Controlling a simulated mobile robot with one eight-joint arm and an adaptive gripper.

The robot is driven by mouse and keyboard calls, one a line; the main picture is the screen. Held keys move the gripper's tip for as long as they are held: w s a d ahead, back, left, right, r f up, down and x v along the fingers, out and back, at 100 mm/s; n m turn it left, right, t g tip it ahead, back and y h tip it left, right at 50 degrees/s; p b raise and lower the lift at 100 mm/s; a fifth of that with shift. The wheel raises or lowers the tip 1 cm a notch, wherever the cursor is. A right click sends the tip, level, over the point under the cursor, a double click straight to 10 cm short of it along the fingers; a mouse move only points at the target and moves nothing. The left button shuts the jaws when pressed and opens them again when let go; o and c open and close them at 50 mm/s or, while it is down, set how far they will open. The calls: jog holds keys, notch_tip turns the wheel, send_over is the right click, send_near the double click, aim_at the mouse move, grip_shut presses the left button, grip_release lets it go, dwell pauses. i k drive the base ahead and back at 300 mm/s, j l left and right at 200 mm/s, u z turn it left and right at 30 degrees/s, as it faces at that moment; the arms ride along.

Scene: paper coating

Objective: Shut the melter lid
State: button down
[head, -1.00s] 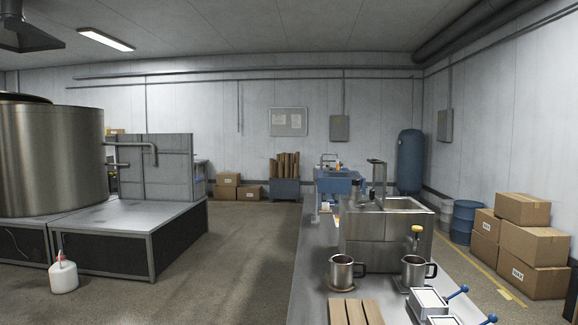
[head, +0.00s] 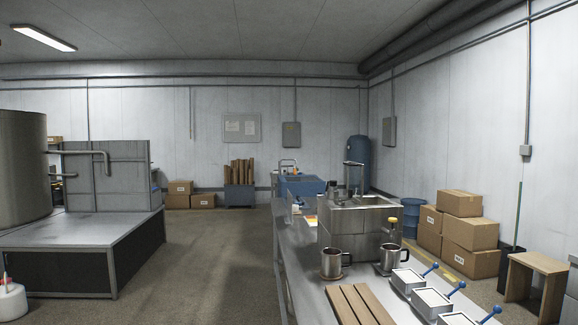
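A steel box-shaped unit (head: 343,246) stands on the long bench right of centre in the head view. It looks like the melter, with an open-looking top. A thin dark upright piece (head: 355,177) with a short bar at its top rises from it. I cannot tell whether this is the raised lid seen edge-on. A large steel tank (head: 22,170) stands at the far left, cut off by the picture edge, its top not clearly visible. My gripper is not in view.
Two steel mugs (head: 332,262) (head: 390,258), wooden slats (head: 358,306) and several white trays with blue handles (head: 408,281) occupy the bench's near end. Cartons (head: 470,234) and a wooden stool (head: 538,270) stand along the right. Open floor (head: 215,270) lies left of the bench.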

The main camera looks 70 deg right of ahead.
aim_at(350, 181)
jog(key=i+l+z, duration=0.1)
jog(key=i+z, duration=0.7)
jog(key=i+j+z, duration=0.1)
jog(key=i+z, duration=0.25)
jog(key=i+j+z, duration=0.25)
jog(key=i+z, duration=0.15)
jog(key=i+l+z, duration=0.2)
jog(key=i+z, duration=1.15)
jog(key=i+j+z, duration=0.3)
jog(key=z, duration=0.15)
jog(key=i, duration=0.1)
